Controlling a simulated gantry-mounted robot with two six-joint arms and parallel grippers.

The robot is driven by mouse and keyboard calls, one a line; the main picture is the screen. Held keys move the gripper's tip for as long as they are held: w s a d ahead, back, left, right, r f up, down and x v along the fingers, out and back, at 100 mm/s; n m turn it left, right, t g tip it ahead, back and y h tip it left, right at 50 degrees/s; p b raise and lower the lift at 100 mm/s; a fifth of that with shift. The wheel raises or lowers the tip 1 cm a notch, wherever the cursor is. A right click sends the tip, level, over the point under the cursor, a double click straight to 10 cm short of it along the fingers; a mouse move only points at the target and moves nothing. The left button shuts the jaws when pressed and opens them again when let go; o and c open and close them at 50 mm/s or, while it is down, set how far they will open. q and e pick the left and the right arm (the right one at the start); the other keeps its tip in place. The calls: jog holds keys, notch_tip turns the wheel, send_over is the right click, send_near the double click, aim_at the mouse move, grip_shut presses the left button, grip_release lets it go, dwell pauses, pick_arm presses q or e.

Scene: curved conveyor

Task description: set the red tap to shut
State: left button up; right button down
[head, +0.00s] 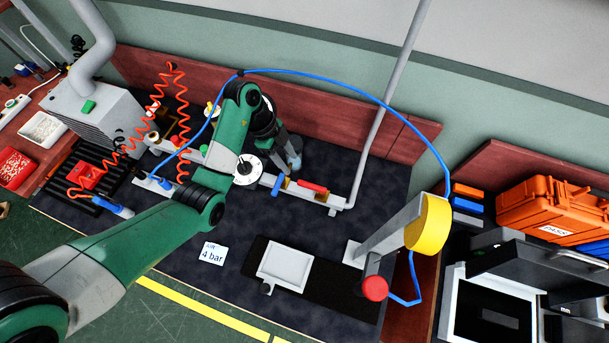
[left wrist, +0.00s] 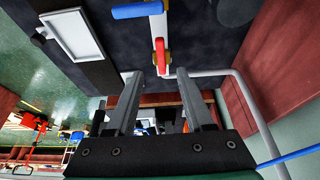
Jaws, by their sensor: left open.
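The red tap handle (head: 313,187) lies lengthwise along the grey pipe bar (head: 325,199), near its right end. In the left wrist view the red handle (left wrist: 161,55) points towards my fingers, in line with the bar. A blue tap handle (head: 277,185) sits to its left, turned across the bar; it also shows in the left wrist view (left wrist: 137,10). My left gripper (head: 289,164) is open and empty, behind the bar. In the left wrist view its fingertips (left wrist: 159,73) appear on either side of the red handle's near end; I cannot tell the depth gap. My right gripper is out of view.
A round white dial (head: 247,169) stands left of the blue tap, close to my arm. A grey post (head: 388,100) rises at the bar's right end. A blue hose (head: 345,78) arcs overhead to a yellow drum (head: 428,222). A "4 bar" card (head: 212,254) lies in front.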

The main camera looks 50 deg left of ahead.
aim_at(305, 183)
pick_arm(q)
jog(key=b+x, duration=0.4)
jog(key=x, duration=0.7)
jog(key=shift+d+f, duration=0.15)
jog(key=shift+f, duration=0.05)
jog(key=shift+w, duration=0.1)
grip_shut()
jog(key=shift+r, duration=0.1)
dwell(0.7)
